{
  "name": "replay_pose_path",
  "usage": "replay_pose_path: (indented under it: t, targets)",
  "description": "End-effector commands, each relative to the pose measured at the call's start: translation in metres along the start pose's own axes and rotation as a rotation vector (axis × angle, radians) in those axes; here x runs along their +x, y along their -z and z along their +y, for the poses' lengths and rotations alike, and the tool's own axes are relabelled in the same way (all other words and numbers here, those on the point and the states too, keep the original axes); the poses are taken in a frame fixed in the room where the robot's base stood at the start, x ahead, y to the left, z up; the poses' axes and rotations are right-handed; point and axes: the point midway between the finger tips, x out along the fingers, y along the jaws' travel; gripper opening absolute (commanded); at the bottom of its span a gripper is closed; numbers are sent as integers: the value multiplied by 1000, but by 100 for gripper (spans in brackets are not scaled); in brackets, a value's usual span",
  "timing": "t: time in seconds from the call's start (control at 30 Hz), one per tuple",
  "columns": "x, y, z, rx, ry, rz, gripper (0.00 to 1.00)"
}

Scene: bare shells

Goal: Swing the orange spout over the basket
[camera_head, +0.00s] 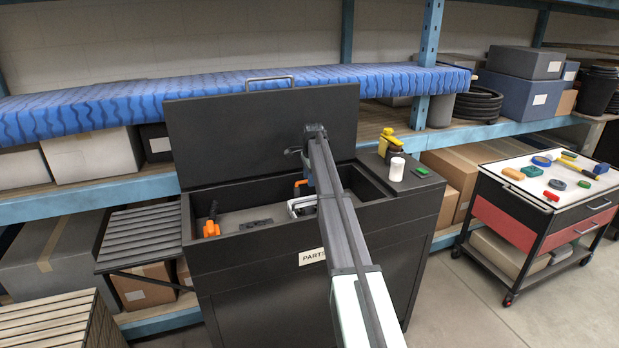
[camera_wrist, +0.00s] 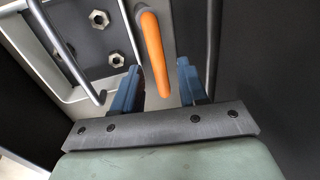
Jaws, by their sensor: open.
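The orange spout (camera_wrist: 153,50) runs between the two blue fingers of my gripper (camera_wrist: 158,72) in the wrist view. The gripper is open, and a gap shows between the spout and the right finger; the left finger is very close to it. The basket (camera_wrist: 68,70), a pale tray with wire rails, lies left of the spout with several metal nuts in it. In the head view a short piece of the orange spout (camera_head: 299,184) shows inside the black washer, beside the basket's light rim (camera_head: 294,209). My arm hides much of both there.
The black parts washer (camera_head: 245,262) has its lid (camera_head: 255,125) raised behind the basin. An orange brush (camera_head: 211,228) stands at the basin's left. A white bottle (camera_head: 397,169) and a yellow spray bottle (camera_head: 389,141) stand on the right ledge. A tool cart (camera_head: 507,217) is farther right.

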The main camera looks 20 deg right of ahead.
Motion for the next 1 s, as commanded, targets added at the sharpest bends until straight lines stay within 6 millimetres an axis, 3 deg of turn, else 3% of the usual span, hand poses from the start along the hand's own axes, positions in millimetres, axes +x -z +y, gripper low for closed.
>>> replay_pose_path:
  t: [0.17, 0.6, 1.0]
  targets:
    - [0, 0, 0, 0, 0, 0, 42]
    - [0, 0, 0, 0, 0, 0, 1]
    - [0, 0, 0, 0, 0, 0, 0]
